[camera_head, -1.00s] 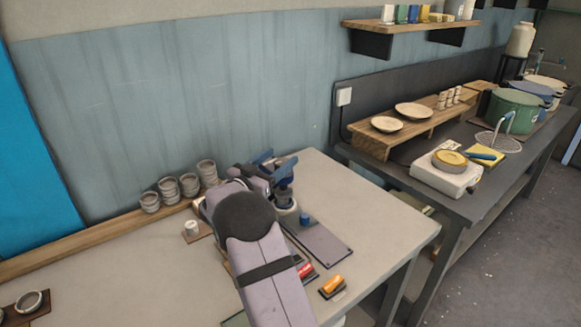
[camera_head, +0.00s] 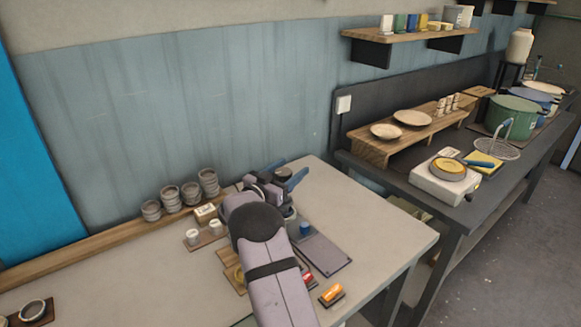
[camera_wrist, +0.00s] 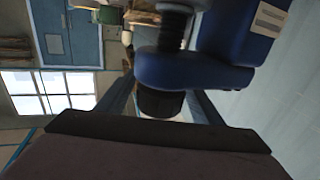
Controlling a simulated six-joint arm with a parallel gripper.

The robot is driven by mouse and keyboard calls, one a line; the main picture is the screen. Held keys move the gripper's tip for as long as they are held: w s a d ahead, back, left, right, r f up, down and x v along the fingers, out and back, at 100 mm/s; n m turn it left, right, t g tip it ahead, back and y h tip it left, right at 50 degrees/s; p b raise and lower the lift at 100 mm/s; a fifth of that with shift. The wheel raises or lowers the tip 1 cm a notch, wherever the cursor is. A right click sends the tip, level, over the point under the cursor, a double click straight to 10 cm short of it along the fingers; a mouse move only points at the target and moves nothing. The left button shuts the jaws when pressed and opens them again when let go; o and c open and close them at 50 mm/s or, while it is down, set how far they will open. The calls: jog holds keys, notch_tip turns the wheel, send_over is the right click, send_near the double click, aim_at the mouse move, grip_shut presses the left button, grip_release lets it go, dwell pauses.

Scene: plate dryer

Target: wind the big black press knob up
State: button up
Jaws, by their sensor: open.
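My gripper (camera_head: 284,173) is above the back of the near table in the head view, its two blue-grey fingers spread apart. In the wrist view, my open gripper (camera_wrist: 161,92) has one finger on each side of the black knob (camera_wrist: 160,104). I cannot tell whether either finger touches it. The knob sits at the blue press body (camera_wrist: 190,70), which appears sideways, with a dark screw (camera_wrist: 174,28) beyond. In the head view my arm hides the knob and most of the press.
Stacked grey cups (camera_head: 180,195) stand along the table's back edge. Small white jars (camera_head: 204,234) are left of my arm. A blue-capped item (camera_head: 305,229), a dark flat plate (camera_head: 325,252) and an orange block (camera_head: 332,294) lie to the right. The table's right end is clear.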

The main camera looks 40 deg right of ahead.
jog(key=shift+d, duration=0.25)
jog(key=c, duration=1.1)
jog(key=shift+o, duration=0.2)
